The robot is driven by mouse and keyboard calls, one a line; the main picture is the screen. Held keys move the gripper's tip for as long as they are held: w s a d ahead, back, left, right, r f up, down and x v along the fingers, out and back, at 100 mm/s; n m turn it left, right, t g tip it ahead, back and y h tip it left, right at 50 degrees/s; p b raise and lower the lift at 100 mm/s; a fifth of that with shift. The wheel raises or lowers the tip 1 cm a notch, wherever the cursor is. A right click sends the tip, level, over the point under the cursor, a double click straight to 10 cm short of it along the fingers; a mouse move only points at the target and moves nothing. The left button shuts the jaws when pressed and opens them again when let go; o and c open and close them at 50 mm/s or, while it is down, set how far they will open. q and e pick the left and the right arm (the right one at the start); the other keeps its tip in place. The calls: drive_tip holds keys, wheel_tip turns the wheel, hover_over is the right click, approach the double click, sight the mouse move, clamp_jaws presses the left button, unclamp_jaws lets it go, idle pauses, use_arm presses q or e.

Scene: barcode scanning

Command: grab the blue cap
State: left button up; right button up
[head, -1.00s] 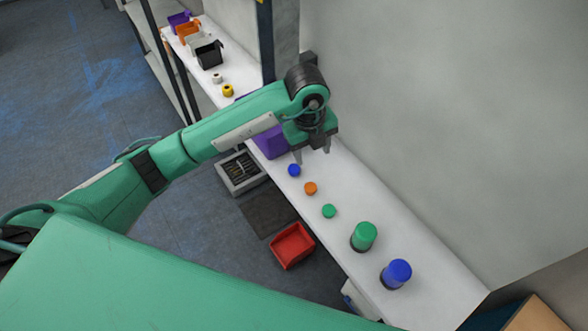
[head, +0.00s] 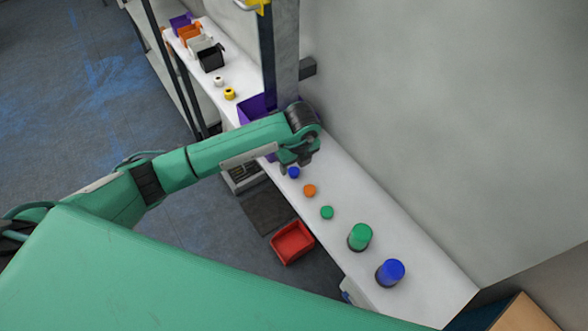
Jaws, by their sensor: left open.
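The small blue cap (head: 293,173) sits on the white shelf, at the far end of a row with an orange cap (head: 310,191) and a green cap (head: 327,212). My left gripper (head: 290,168) is low, right at the blue cap, with its fingers partly hidden by its own body. It is open. I cannot tell whether the fingers touch the cap or stand on both sides of it. My right gripper is not in view.
A larger green cylinder (head: 360,237) and blue cylinder (head: 390,272) stand on the near part of the shelf (head: 432,277). A purple bin (head: 254,108) is behind my left arm. A red bin (head: 292,242) is left of the shelf. A wall bounds the right side.

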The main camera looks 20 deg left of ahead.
sight(294, 171)
use_arm(q)
drive_tip(key=f+p, duration=0.1)
drive_tip(key=f, duration=0.1)
drive_tip(key=shift+w+a+f+p, duration=0.15)
drive_tip(key=shift+w+f+p, duration=0.05)
drive_tip(key=shift+f+p, duration=0.2)
drive_tip(key=shift+w+f, duration=0.1)
drive_tip(key=shift+f, duration=0.35)
drive_tip(key=c, duration=1.1)
